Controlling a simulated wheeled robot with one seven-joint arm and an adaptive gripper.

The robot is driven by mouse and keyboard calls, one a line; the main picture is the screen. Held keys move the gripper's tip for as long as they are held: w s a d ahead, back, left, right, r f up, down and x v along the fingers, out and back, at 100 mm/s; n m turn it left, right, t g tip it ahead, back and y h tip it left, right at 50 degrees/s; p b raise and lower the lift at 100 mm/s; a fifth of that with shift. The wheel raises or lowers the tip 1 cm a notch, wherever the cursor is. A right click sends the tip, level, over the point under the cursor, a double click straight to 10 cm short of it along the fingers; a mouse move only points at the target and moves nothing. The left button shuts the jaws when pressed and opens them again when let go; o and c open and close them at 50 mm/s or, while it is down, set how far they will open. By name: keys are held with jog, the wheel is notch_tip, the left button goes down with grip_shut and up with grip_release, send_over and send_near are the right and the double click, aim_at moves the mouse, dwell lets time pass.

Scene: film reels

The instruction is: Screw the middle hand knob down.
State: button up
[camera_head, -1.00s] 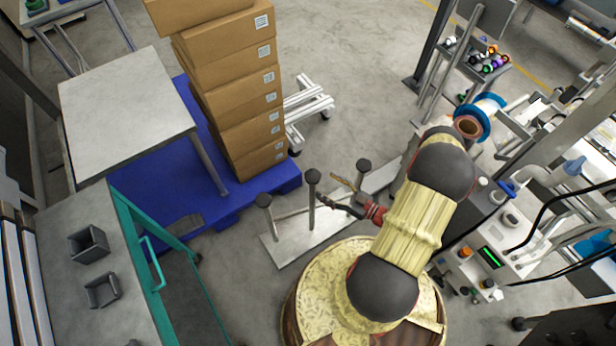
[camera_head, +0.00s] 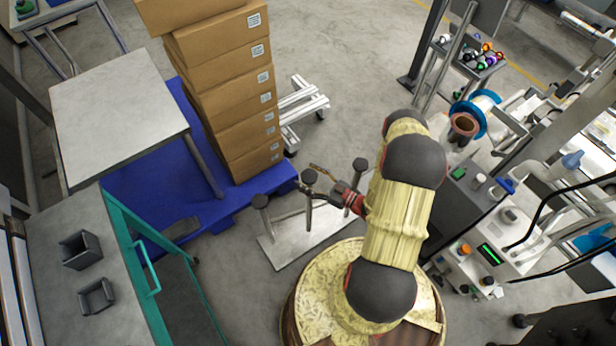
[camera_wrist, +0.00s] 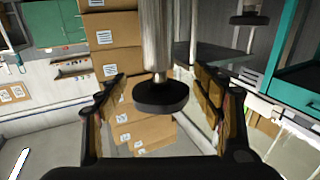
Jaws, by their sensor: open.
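Three dark round hand knobs stand on metal posts on a pale plate (camera_head: 283,250). The middle hand knob (camera_head: 309,176) is in the head view; the left knob (camera_head: 260,201) and right knob (camera_head: 360,164) flank it. My gripper (camera_head: 307,178) is open, its fingers on either side of the middle knob. In the wrist view a dark knob (camera_wrist: 160,96) on its metal post lies between the spread fingers, with a gap to each. A second knob (camera_wrist: 249,18) shows there at the upper right. How far the middle knob is screwed down, I cannot tell.
A tall stack of cardboard boxes (camera_head: 235,100) stands on a blue pallet (camera_head: 140,190) behind and left of the plate. A grey table (camera_head: 115,115) and a teal-framed bench (camera_head: 50,225) are at the left. A machine with a green display (camera_head: 490,254) is at the right.

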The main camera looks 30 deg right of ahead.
jog(key=shift+c, duration=0.6)
jog(key=c, duration=1.1)
jog(key=shift+o, duration=0.2)
jog(key=shift+a+m+h, duration=0.1)
jog(key=shift+m+h, duration=0.2)
jog(key=shift+h, duration=0.1)
